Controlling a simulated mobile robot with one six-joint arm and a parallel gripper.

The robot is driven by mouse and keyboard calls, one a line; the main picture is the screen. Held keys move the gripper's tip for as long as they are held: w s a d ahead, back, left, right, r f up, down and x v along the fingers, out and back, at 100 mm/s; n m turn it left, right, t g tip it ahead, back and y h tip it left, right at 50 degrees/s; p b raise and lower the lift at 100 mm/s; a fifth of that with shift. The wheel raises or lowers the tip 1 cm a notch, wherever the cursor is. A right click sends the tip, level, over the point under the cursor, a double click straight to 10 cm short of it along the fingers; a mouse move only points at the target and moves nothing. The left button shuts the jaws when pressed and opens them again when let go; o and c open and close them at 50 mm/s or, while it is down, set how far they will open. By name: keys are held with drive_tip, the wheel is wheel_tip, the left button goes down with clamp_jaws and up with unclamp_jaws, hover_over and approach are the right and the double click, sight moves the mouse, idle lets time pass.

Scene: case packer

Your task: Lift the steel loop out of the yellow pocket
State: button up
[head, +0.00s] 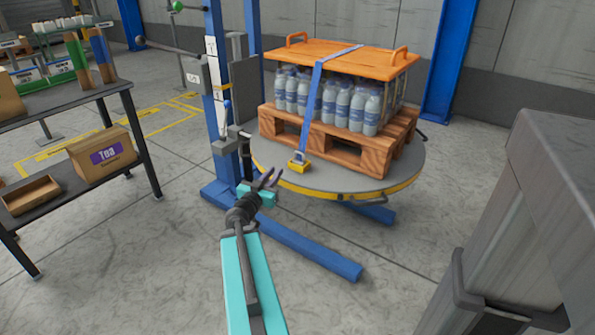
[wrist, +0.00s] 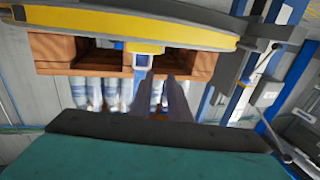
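The yellow pocket (head: 299,168) sits at the near edge of the round turntable, at the lower end of a blue strap. The steel loop (head: 298,156) shows as a small grey-blue frame at the pocket. In the wrist view, where the scene appears upside down, the loop (wrist: 142,62) shows beside the yellow pocket (wrist: 146,48), beyond my fingertips. How deep the loop sits in the pocket is hard to tell. My gripper (head: 270,177) is open and empty, left of the pocket and apart from it. Its two dark fingers (wrist: 158,80) show a gap between them.
The turntable (head: 400,172) carries a wooden pallet (head: 375,154) with several bottles under an orange lid (head: 345,62), with the blue strap (head: 316,85) over it. A blue mast (head: 216,60) stands behind my gripper. A grey structure (head: 530,200) fills the right. A shelf stands left.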

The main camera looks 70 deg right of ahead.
sight(294, 158)
drive_tip(key=shift+s+d+r+m+g, duration=0.15)
drive_tip(key=shift+s+m+g, duration=0.2)
drive_tip(key=shift+s, duration=0.35)
drive_tip(key=shift+d, duration=0.15)
drive_tip(key=shift+s+d+b, duration=0.2)
drive_tip(key=shift+d+b, duration=0.8)
drive_tip(key=shift+d, duration=3.15)
drive_tip(key=shift+s+d+f+b, duration=0.1)
drive_tip(key=shift+d+b, duration=0.2)
drive_tip(key=shift+d, duration=0.2)
drive_tip(key=shift+s+d+f+b, duration=0.1)
drive_tip(key=shift+d+b, duration=0.15)
drive_tip(key=shift+d, duration=0.2)
drive_tip(key=shift+d+b, duration=0.65)
drive_tip(key=shift+d, duration=1)
drive_tip(key=shift+s+r, duration=0.1)
